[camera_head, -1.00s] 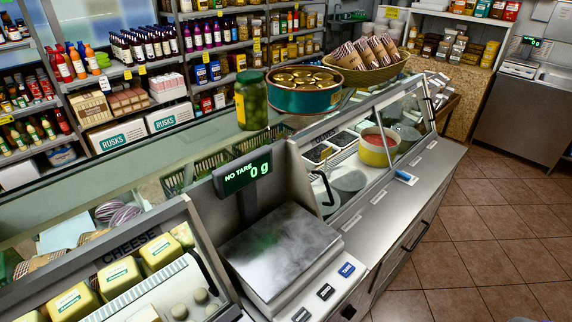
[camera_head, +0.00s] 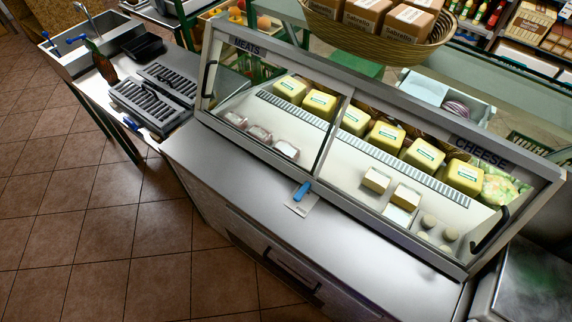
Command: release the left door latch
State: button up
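The glass-fronted display case (camera_head: 345,82) stands on a steel counter, with a MEATS label at its left and a CHEESE label at its right. Its left glass door (camera_head: 270,105) looks closed and has a black curved handle (camera_head: 208,80) at its left end. The right door has a similar black handle (camera_head: 490,231) at its right end. A dark upright divides the two doors. No latch can be made out clearly on the left door. My gripper is not in view.
A blue-handled tool (camera_head: 302,191) lies with a white card on the counter before the divider. Black slotted trays (camera_head: 150,105) and a brown bottle (camera_head: 101,62) stand on the left table. Tiled floor (camera_head: 90,220) is clear at lower left.

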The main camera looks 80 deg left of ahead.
aim_at(298, 198)
jog(key=u, duration=2.7)
